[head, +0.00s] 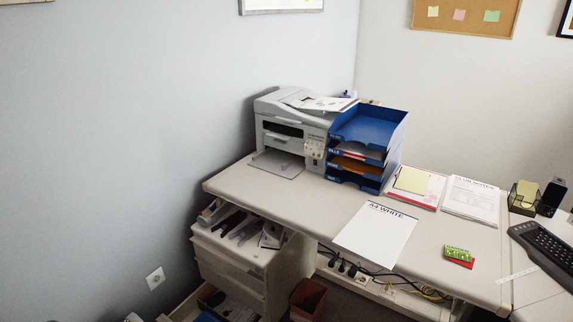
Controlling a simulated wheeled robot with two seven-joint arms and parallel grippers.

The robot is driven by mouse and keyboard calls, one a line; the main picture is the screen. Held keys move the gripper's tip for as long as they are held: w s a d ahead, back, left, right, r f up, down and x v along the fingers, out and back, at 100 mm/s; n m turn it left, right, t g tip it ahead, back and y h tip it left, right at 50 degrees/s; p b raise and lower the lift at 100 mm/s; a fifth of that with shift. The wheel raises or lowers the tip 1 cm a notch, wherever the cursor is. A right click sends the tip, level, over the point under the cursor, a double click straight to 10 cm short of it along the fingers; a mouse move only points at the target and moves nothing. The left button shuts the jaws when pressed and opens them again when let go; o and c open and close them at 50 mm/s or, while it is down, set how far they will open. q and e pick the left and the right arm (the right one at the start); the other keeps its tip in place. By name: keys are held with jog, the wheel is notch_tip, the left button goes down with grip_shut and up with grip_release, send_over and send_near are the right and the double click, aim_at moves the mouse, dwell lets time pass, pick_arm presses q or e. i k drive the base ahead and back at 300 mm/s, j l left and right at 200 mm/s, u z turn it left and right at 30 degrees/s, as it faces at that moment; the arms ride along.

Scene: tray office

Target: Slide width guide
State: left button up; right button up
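A grey printer (290,130) stands on the back left of the desk, against the wall. Its front tray (277,164) sticks out low over the desk top and looks empty. The width guide is too small to make out in the head view. A white paper pack labelled "A4 WHITE" (375,235) lies flat near the front edge of the desk. Neither of my grippers shows in the head view.
A blue stacked letter tray (368,127) stands right beside the printer. Papers (470,198), a green and red pack (458,254), a note holder (523,195) and a keyboard (543,250) lie to the right. An open drawer unit (240,245) stands below left. Cables hang under the desk.

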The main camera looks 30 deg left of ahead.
aim_at(284, 167)
jog(key=i+j+u, duration=0.15)
jog(key=i+j, duration=0.95)
